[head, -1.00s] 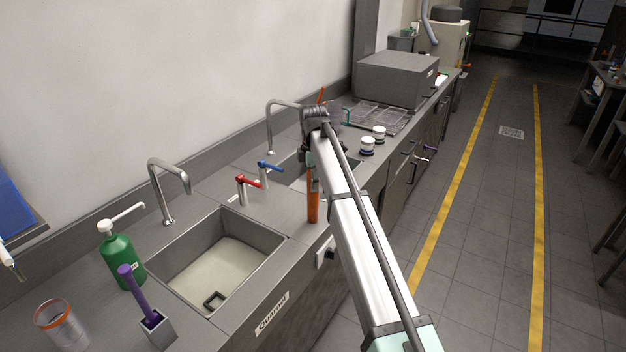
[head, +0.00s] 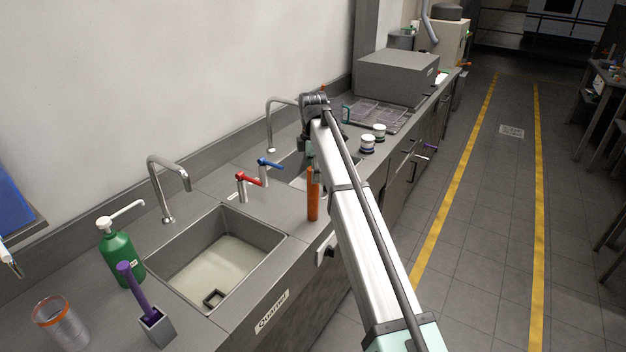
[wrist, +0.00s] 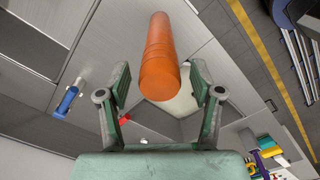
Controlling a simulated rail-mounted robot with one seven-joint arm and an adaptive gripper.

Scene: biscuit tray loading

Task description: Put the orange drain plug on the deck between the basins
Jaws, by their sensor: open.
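The orange drain plug (head: 313,200) is a tall cylinder. In the head view it stands about upright on the grey deck (head: 278,208) between the two basins, near the front edge. The near basin (head: 262,232) holds pale liquid. The far basin (head: 293,176) is partly hidden by my arm. In the wrist view the plug (wrist: 160,50) shows between and beyond the fingertips, with a gap on each side. My gripper (wrist: 160,76) is open. In the head view my gripper (head: 308,160) is just above and behind the plug, partly hidden by my arm.
Red (head: 246,182) and blue (head: 268,165) tap levers stand behind the plug, with curved faucets (head: 168,190) at the basins. A green soap bottle (head: 120,258), purple-handled brush (head: 135,290) and clear cup (head: 62,322) are at left. Two small jars (head: 368,144) stand beyond the far basin.

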